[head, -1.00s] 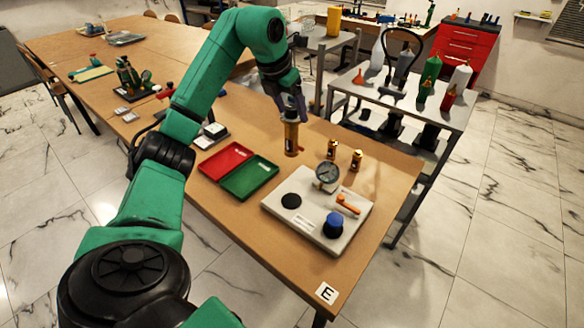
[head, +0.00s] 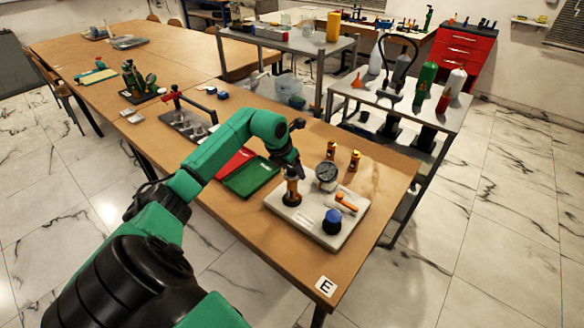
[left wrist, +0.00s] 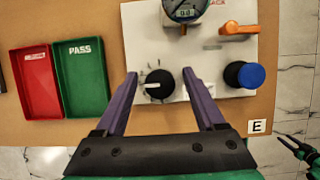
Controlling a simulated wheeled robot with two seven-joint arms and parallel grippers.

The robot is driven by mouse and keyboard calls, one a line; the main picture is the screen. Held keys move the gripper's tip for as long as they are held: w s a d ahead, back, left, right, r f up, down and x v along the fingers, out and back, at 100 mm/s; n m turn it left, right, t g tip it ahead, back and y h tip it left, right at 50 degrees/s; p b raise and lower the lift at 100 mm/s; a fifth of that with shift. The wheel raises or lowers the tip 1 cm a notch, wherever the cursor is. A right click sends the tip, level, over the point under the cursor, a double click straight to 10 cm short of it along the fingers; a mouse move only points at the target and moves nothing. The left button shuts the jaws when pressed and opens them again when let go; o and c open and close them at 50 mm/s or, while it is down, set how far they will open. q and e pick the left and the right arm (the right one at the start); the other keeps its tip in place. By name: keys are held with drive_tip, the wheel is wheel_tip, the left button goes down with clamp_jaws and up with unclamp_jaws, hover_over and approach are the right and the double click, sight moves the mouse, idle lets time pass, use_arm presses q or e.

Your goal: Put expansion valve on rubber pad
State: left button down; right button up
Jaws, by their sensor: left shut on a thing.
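In the left wrist view, a black round top with a white mark (left wrist: 160,84) shows between the purple-grey fingers.
The plate carries a gauge (head: 326,174), an orange lever (head: 346,202) and a blue knob (head: 332,221) close by. Two brass fittings stand behind, one here (head: 331,149). The green PASS tray (left wrist: 80,80) and red tray (left wrist: 36,82) lie left. Bare tabletop lies in front.

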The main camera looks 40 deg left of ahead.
use_arm(q)
drive_tip(key=shift+f, duration=0.15)
unclamp_jaws()
use_arm(e)
drive_tip(key=shift+s+d+f, duration=0.1)
drive_tip(key=shift+s+d, duration=0.2)
use_arm(q)
drive_tip(key=shift+r, duration=0.2)
drive_tip(key=shift+s+r, duration=0.1)
drive_tip(key=shift+r, duration=0.1)
drive_tip(key=b+v, duration=0.2)
drive_tip(key=v, duration=0.9)
drive_tip(key=shift+r+b, duration=0.25)
drive_tip(key=shift+b, duration=0.05)
use_arm(e)
wheel_tip(320, 180, down, 2)
drive_tip(key=shift+w+f, duration=0.15)
drive_tip(key=shift+f, duration=0.05)
drive_tip(key=shift+a, duration=0.1)
use_arm(q)
drive_tip(key=shift+f, duration=0.1)
